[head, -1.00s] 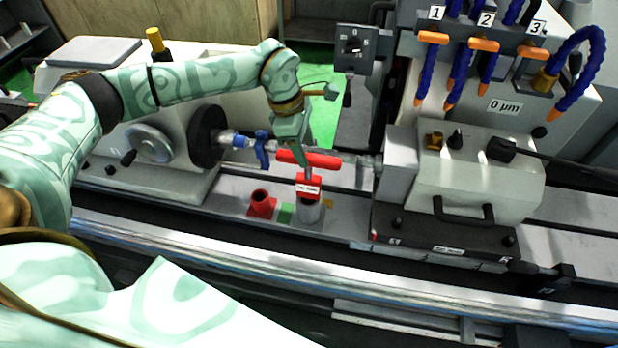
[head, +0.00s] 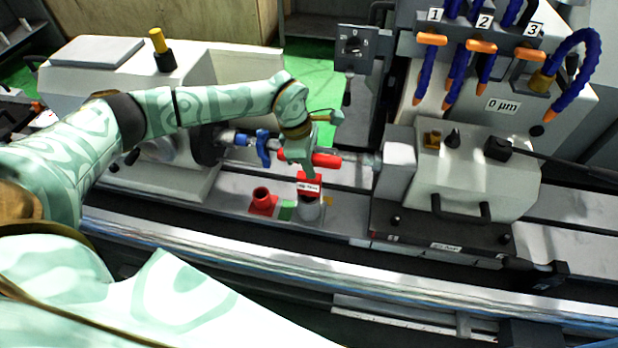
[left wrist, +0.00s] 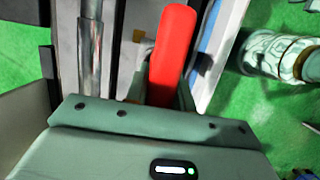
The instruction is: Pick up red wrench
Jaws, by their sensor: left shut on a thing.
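The red wrench (head: 326,160) has a horizontal red bar handle and a red labelled block below it. It stands upright at a grey cylindrical holder (head: 309,209) on the machine bed; its lower end is hidden. My left gripper (head: 308,165) comes down from above and is shut on the red handle, covering part of its middle. In the left wrist view the red handle (left wrist: 173,55) lies between my fingers, which are mostly hidden by the gripper body. My right gripper is in neither view.
An empty red holder (head: 263,202) and a green block (head: 287,210) sit left of the grey holder. A blue clamp (head: 262,148) on the spindle is close to my left gripper. The grey tailstock (head: 470,170) stands to the right.

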